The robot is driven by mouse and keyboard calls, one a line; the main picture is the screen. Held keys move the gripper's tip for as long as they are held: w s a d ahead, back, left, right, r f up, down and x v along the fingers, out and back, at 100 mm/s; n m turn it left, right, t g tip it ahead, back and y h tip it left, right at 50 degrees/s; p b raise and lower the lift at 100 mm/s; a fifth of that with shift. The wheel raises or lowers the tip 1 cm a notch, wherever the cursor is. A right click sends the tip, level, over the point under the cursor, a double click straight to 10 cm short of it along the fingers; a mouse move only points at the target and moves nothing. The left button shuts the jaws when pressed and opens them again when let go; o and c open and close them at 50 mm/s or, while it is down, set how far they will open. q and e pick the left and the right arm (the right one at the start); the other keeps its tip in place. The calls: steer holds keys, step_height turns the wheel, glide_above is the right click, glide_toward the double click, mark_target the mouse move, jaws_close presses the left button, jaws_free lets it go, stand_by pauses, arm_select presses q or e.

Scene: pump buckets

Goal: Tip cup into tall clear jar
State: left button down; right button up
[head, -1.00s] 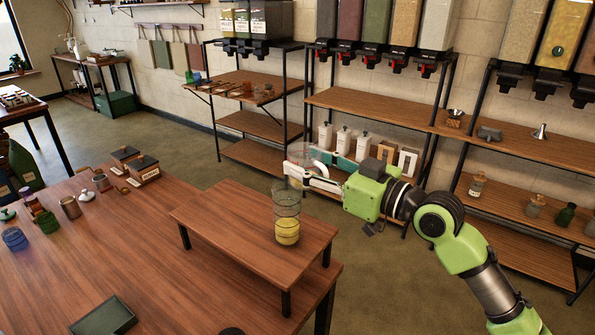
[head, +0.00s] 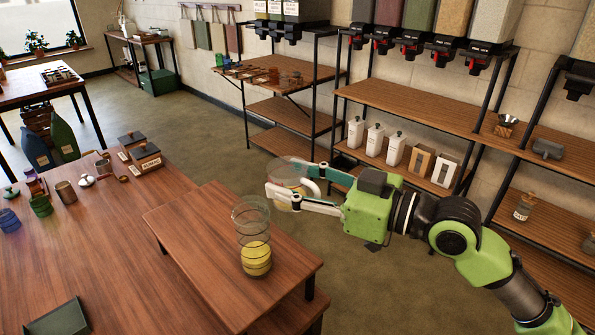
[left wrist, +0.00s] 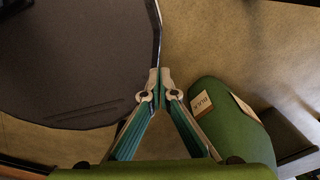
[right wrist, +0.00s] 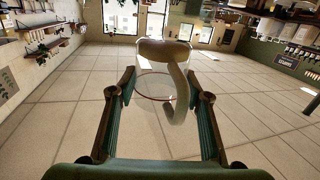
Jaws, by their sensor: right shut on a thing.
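The tall clear jar (head: 252,219) stands upright on the raised wooden stand, with yellow contents in its lower part. My right gripper (head: 291,191) is shut on a clear cup (head: 287,170), held in the air above and to the right of the jar in the head view. Some pale yellow shows low in the cup. In the right wrist view the cup (right wrist: 152,84) is between the fingers, with its pale curved handle facing the camera. Its exact tilt is hard to tell. My left gripper (left wrist: 160,82) is shut and empty in the left wrist view, outside the head view.
The wooden stand (head: 200,238) sits on the long wooden table (head: 100,250). Small jars and cups (head: 66,193), boxes (head: 146,157) and a dark green tray (head: 62,320) are on the table. Shelves with dispensers (head: 420,100) line the wall behind. A green bag (left wrist: 225,120) is beside my left gripper.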

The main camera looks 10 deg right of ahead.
mark_target(269, 169)
steer(key=shift+w+a+r+n+g+h+p, duration=0.1)
steer(key=shift+a+r+n+g+h+p, duration=0.45)
steer(key=shift+p, duration=1.6)
steer(key=shift+w+a+r+n+g+h+p, duration=0.1)
steer(key=shift+a+r+n+g+h+p, duration=0.2)
steer(key=shift+h+p, duration=1.25)
steer(key=shift+w+a+r+n+g+p, duration=0.1)
steer(key=shift+a+r+n+g+p, duration=0.3)
steer(key=shift+p, duration=2.4)
steer(key=shift+h+p, duration=0.3)
steer(key=shift+p, duration=0.55)
steer(key=shift+f, duration=0.1)
steer(key=p, duration=0.3)
steer(key=shift+a+r+h, duration=0.2)
steer(key=shift+r+h, duration=0.15)
steer(key=shift+h, duration=0.05)
steer(key=shift+a+f+n+g+h+p, duration=0.15)
steer(key=shift+n+g+h+p, duration=0.15)
steer(key=shift+p, duration=0.8)
steer(key=shift+f, duration=0.1)
